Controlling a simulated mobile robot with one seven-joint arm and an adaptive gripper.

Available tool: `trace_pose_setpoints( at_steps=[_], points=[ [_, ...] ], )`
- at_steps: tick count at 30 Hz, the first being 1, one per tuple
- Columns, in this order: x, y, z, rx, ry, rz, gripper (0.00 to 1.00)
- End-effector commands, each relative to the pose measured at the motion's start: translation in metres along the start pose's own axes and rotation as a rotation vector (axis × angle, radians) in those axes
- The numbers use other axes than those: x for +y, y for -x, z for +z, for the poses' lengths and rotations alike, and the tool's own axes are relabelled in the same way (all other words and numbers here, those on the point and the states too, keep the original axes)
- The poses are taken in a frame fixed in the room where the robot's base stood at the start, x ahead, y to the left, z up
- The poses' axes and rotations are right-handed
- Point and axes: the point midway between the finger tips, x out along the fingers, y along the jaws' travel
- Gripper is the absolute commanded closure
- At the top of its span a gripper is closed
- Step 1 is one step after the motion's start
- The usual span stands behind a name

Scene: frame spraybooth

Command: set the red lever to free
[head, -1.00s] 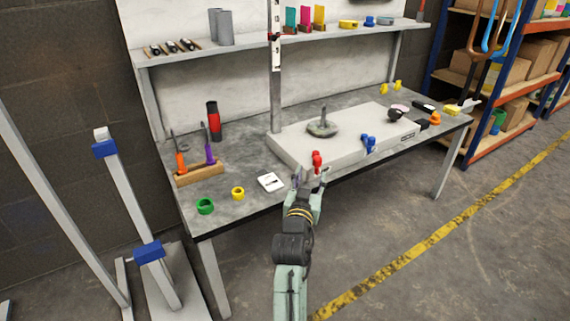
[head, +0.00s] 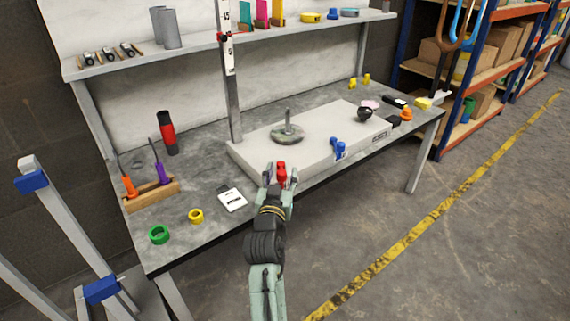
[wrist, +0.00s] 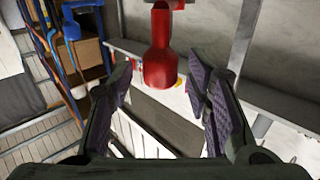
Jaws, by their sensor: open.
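The red lever (head: 282,172) is on the front face of the pale grey block (head: 252,158) on the bench. In the wrist view the red lever (wrist: 160,62) hangs from the top edge, with its wider end down, between and beyond the fingertips. My gripper (head: 280,180) is at the lever in the head view. In the wrist view my gripper (wrist: 158,90) is open, with one finger on each side of the lever and visible gaps. It is not clear whether the lever's end is within the finger depth. The lever's mount is mostly out of view.
A blue lever (head: 338,148) is on the same block to the right. A round-based post (head: 288,134) stands on top. A white card (head: 232,199), yellow ring (head: 196,215) and green ring (head: 159,235) lie to the left. The floor in front is clear.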

Motion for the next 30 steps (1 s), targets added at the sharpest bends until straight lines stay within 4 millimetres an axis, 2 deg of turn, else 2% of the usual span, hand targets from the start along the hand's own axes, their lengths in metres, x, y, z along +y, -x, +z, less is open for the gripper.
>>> trace_pose_setpoints(
  at_steps=[12, 30],
  points=[
    [-0.001, 0.0017, 0.0003, -0.001, 0.0, 0.0, 0.56],
    [-0.0009, 0.0016, 0.0002, 0.0, 0.0, 0.0, 0.96]
  ],
)
